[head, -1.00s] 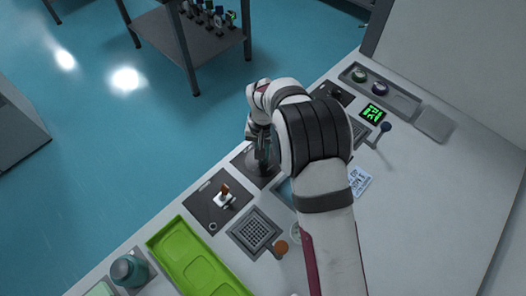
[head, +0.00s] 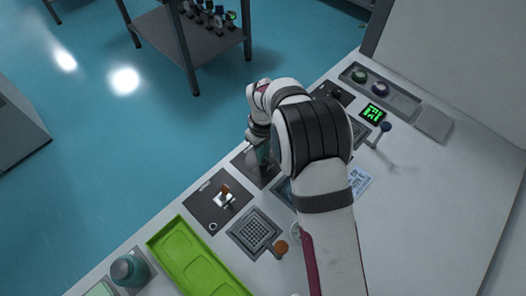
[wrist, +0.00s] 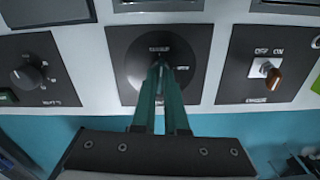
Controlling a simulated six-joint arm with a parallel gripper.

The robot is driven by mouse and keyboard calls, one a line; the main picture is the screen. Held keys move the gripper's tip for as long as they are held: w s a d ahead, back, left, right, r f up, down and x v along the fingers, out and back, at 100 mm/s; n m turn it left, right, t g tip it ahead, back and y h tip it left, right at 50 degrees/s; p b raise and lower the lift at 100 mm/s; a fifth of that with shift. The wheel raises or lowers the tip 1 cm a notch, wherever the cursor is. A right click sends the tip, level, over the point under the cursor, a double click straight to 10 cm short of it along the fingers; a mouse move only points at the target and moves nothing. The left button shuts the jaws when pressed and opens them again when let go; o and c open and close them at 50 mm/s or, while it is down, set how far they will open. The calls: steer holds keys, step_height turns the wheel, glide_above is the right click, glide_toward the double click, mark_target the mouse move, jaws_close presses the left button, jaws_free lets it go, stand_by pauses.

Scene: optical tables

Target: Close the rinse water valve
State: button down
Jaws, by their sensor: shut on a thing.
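The valve sits on a dark square panel with a round dark plate (wrist: 128,48) in the middle of the wrist view. Small labels on the plate are too blurred to read. My gripper (wrist: 160,72) has its two teal fingers close together over the plate's centre, shut on the valve handle, which they mostly hide. In the head view, my gripper (head: 262,152) reaches down to the valve panel (head: 246,166) at the bench's far edge. My wrist hides much of that panel.
Left of the valve in the head view is a panel with an orange-tipped toggle switch (head: 225,191). A black knob panel (wrist: 27,75) lies on its other side. A green tray (head: 185,262), a grated panel (head: 254,231) and an orange-knobbed lever (head: 280,247) are nearby.

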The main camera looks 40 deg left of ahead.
steer(key=shift+n, duration=0.6)
steer(key=c, duration=1)
jaws_free()
steer(key=shift+o, duration=0.2)
steer(key=shift+r, duration=0.1)
step_height(320, 180, up, 16)
steer(key=shift+f, duration=0.2)
